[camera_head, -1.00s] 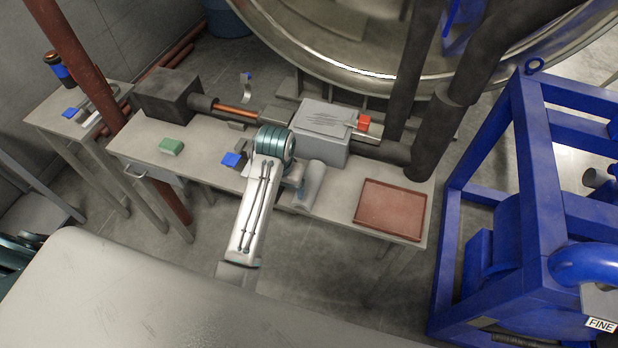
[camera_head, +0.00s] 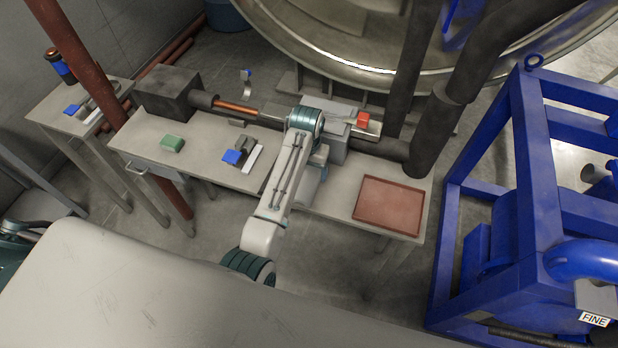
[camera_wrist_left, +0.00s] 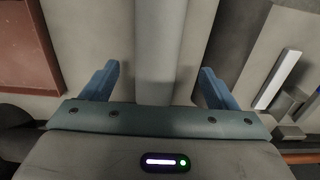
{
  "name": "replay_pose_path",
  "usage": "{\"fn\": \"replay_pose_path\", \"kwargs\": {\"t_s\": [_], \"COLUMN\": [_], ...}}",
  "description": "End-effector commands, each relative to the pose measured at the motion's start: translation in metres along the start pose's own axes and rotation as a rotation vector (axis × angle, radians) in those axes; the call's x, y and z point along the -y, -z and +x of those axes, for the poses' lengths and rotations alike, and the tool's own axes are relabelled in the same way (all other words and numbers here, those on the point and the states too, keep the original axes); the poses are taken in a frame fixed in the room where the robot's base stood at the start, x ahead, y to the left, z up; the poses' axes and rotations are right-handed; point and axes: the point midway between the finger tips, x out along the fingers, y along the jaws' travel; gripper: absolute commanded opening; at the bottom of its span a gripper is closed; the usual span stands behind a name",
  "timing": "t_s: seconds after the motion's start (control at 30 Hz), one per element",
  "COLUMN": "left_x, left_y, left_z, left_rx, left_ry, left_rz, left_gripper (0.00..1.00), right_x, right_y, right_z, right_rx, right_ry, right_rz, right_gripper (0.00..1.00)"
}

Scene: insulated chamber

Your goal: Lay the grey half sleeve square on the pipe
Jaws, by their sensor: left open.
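The grey half sleeve (camera_head: 308,190) lies on the front of the bench, partly hidden by my left arm in the head view. In the left wrist view the half sleeve (camera_wrist_left: 167,50) runs up the picture between the two blue fingers. My left gripper (camera_wrist_left: 161,85) is open, with a gap on each side of the half sleeve. In the head view my left gripper (camera_head: 319,156) is small and partly covered by the wrist. The copper pipe (camera_head: 236,107) shows bare between dark lagging at the back of the bench. My right gripper is out of view.
A red-brown tray (camera_head: 388,205) lies to the right. A grey block (camera_head: 336,151) with a red piece (camera_head: 362,118) stands behind the gripper. A green block (camera_head: 173,144), blue block (camera_head: 232,157) and white strip (camera_head: 253,158) lie on the left. Dark vertical pipes (camera_head: 413,70) rise behind.

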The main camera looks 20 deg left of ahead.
Motion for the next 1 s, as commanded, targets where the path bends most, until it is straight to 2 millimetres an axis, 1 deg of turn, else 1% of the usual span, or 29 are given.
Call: {"fn": "replay_pose_path", "kwargs": {"t_s": [0.03,0.1,0.2,0.33,0.43,0.63,0.67,0.7,0.9,0.93,0.97,1.0], "left_x": [-0.001,-0.002,-0.004,-0.004,-0.004,-0.004,-0.004,-0.004,-0.004,-0.004,-0.004,-0.004], "left_y": [0.001,0.003,0.006,0.006,0.006,0.006,0.006,0.006,0.006,0.006,0.006,0.006], "left_z": [0.002,0.010,0.022,0.040,0.046,0.047,0.047,0.047,0.047,0.047,0.046,0.046], "left_rx": [0.005,0.005,0.005,0.004,0.002,0.001,0.001,0.001,0.001,0.001,0.001,0.001], "left_ry": [0.000,0.000,0.000,0.000,0.000,0.000,0.000,0.000,0.000,0.000,0.000,0.000], "left_rz": [0.001,0.001,0.001,0.000,0.000,0.000,0.000,0.000,0.000,0.000,0.000,0.000], "left_gripper": [0.81,0.81,0.81,0.81,0.81,0.81,0.79,0.71,0.33,0.33,0.29,0.29], "right_x": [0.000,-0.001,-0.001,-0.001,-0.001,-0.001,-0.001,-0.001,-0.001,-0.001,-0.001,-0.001], "right_y": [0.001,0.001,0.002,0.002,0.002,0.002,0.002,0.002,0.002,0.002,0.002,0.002], "right_z": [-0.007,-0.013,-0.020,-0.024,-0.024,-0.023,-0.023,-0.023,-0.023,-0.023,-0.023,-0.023], "right_rx": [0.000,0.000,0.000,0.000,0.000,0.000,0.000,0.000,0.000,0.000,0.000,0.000], "right_ry": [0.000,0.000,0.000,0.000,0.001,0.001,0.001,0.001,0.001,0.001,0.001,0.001], "right_rz": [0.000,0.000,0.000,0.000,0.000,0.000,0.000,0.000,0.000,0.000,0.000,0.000], "right_gripper": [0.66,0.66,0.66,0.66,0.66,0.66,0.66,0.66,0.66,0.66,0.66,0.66]}}
